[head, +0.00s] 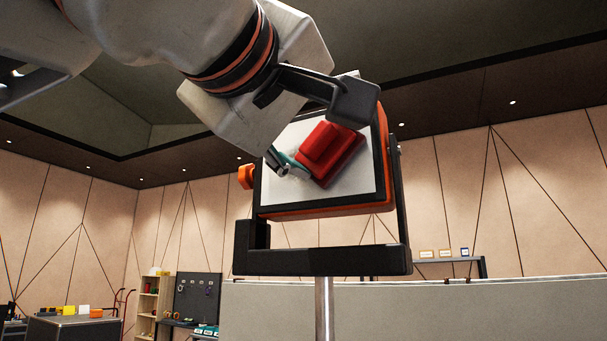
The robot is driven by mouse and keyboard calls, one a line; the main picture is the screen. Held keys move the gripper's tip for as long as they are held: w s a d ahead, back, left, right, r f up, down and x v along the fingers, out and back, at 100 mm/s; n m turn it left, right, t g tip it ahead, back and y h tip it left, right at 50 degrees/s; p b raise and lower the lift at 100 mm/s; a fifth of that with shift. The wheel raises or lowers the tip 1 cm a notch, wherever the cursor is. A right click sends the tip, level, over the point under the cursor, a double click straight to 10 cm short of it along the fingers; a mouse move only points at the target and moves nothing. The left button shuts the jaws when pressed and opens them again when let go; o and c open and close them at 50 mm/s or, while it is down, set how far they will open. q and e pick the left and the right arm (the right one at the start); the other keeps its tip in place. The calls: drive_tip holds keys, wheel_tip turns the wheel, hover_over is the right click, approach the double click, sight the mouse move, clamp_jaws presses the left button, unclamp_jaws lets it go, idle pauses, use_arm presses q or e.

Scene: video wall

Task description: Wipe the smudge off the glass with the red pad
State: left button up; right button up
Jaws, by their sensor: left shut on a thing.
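The glass (355,191) is a pale panel in a black and orange frame, held in a dark yoke on a metal post at the centre of the head view. The red pad (345,165) is in front of the glass, tilted, and appears to lie against it; exact contact is hard to tell. My left gripper (322,140) reaches in from the upper left and is shut on the red pad, with one dark finger above it and one at its lower left. I cannot make out the smudge; the pad and gripper cover much of the glass. My right gripper is not in view.
An orange knob (246,177) sticks out at the frame's left side, and the dark yoke (322,261) runs beneath it. A long grey partition (450,312) stands behind. Shelves (153,300) and a dark pegboard (197,298) are far back at the lower left.

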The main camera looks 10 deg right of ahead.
sight(345, 140)
use_arm(q)
drive_tip(key=w+a, duration=0.5)
drive_tip(key=a, duration=0.1)
drive_tip(key=shift+a+b, duration=0.35)
drive_tip(key=shift+b, duration=0.05)
idle(0.6)
drive_tip(key=shift+s, duration=0.1)
drive_tip(key=shift+s+d, duration=1.1)
drive_tip(key=shift+d, duration=0.45)
drive_tip(key=shift+s+d, duration=1.05)
drive_tip(key=shift+d, duration=0.45)
drive_tip(key=shift+s+d, duration=1.1)
drive_tip(key=shift+d, duration=0.45)
